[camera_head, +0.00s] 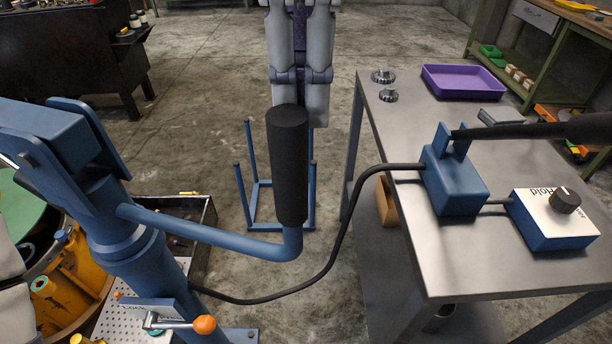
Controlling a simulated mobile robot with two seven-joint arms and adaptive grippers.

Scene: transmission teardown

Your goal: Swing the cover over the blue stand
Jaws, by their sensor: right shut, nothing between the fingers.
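My right gripper (304,112) hangs at the top centre, grey fingers down and together, with nothing held. The black grip (287,165) of a bent blue handle stands upright in front of it and hides part of the fingertips; I cannot tell whether they touch. The handle bar (205,235) runs left to a blue swivel post (142,270). The blue stand (262,184), an open frame with upright posts, is on the floor behind the grip, with nothing seen on it. I cannot identify the cover for sure; a green disc (22,208) is cut off at the left edge.
A yellow-orange housing (72,290) sits lower left, near an orange-knobbed crank (203,324). A black cable (330,255) crosses to a blue lever box (455,185) on the steel table (400,225). A control box (552,220) and purple tray (463,82) are there too.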

